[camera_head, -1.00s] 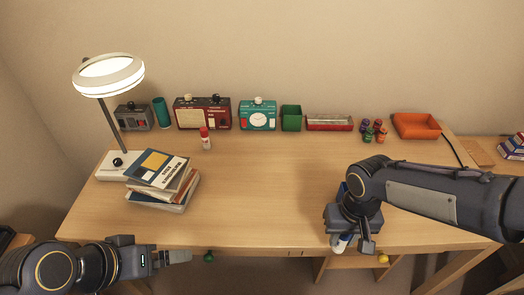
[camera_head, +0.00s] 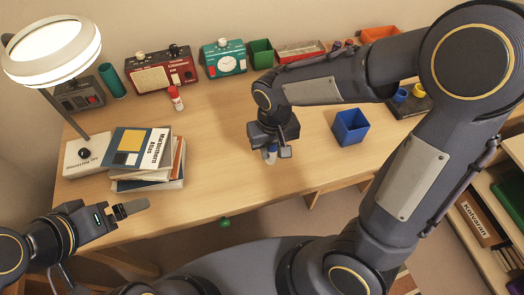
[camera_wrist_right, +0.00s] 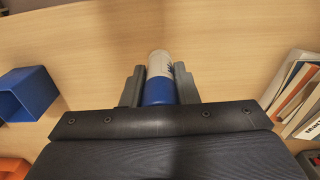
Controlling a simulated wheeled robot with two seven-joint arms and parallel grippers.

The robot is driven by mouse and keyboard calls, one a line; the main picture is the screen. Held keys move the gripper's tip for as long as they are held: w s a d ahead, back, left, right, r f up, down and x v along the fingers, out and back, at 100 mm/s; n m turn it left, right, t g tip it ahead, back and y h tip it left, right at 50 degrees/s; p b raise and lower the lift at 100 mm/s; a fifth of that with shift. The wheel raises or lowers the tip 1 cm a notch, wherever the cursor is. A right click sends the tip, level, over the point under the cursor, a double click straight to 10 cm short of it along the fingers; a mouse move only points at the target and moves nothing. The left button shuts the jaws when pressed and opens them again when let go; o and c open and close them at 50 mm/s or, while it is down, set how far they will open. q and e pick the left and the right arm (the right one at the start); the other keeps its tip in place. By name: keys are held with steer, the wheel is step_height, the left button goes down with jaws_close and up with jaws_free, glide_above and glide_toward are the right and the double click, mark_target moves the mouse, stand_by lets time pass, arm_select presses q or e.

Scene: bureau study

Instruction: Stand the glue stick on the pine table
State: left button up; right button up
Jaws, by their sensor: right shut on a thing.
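The glue stick, a white and blue cylinder, is between the fingers of my right gripper (camera_head: 272,150), which is shut on it. In the right wrist view the glue stick (camera_wrist_right: 158,75) shows its blue part near the jaws and its white part farther out. It is over the front part of the pine table (camera_head: 215,160); I cannot tell whether it touches the top. My left gripper (camera_head: 129,209) is at the table's front left edge, holding nothing that I can see; its jaw opening is unclear.
A blue bin (camera_head: 350,128) stands right of my right gripper. A stack of books (camera_head: 147,160) and a lamp (camera_head: 88,155) are at the left. A red-capped white tube (camera_head: 176,98) stands behind the books. Radios, a clock and trays line the back. The table's middle is clear.

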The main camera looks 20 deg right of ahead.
steer(key=w+f, duration=0.1)
steer(key=f, duration=0.1)
steer(key=w+a+f, duration=0.1)
steer(key=w+f, duration=0.1)
steer(key=shift+a+f, duration=0.15)
steer(key=shift+a, duration=0.05)
steer(key=shift+w+a+f, duration=0.1)
steer(key=shift+w+f, duration=0.05)
steer(key=shift+f, duration=0.75)
steer(key=shift+w+f, duration=0.1)
steer(key=shift+f, duration=0.8)
steer(key=shift+f+b, duration=0.2)
steer(key=shift+b, duration=0.1)
steer(key=o, duration=1)
steer(key=shift+c, duration=0.2)
steer(key=shift+r, duration=0.1)
